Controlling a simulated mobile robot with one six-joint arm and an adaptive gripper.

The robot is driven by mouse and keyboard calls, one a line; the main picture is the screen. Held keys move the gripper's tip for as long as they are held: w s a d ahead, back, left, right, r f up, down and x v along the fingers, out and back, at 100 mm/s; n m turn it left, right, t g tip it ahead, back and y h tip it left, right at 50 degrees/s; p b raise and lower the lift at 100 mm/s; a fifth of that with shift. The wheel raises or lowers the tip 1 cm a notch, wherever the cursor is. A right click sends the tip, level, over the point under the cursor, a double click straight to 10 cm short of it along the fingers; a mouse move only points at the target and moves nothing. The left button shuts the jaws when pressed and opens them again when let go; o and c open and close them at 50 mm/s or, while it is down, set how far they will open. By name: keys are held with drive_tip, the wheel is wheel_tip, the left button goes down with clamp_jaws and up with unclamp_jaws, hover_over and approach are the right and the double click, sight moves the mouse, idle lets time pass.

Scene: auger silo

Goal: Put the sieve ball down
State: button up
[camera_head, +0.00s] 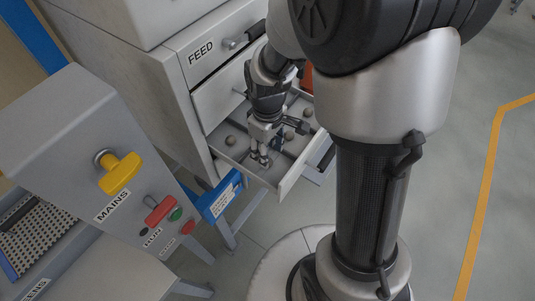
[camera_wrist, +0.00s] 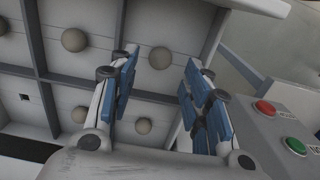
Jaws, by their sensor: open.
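Several round grey-brown sieve balls lie in an open, divided drawer (camera_head: 289,184). In the wrist view, one sieve ball (camera_wrist: 160,58) shows between the fingertips of my gripper (camera_wrist: 159,72), in a compartment of its own. The blue-padded fingers are spread wide and do not appear to touch it. In the head view my gripper (camera_head: 262,158) points down into the near part of the drawer. The ball under it is hidden there by the gripper. Other balls (camera_head: 231,140) (camera_wrist: 75,40) sit in neighbouring compartments.
The drawer is in a grey cabinet labelled FEED (camera_head: 201,51). A control box (camera_head: 75,130) with a yellow MAINS handle (camera_head: 121,173) and a red handle (camera_head: 160,210) stands at the left. Red and green buttons (camera_wrist: 265,108) show close by at the right of the wrist view.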

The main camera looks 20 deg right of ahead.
drive_tip(key=s+r+m+t+p, duration=0.1)
drive_tip(key=s+r+m+t, duration=0.35)
drive_tip(key=r, duration=1.25)
drive_tip(key=s+r+m, duration=0.2)
drive_tip(key=s+r, duration=0.1)
drive_tip(key=s, duration=0.7)
drive_tip(key=shift+s+r+m, duration=0.25)
drive_tip(key=shift+r+m, duration=0.1)
drive_tip(key=shift+r, duration=0.05)
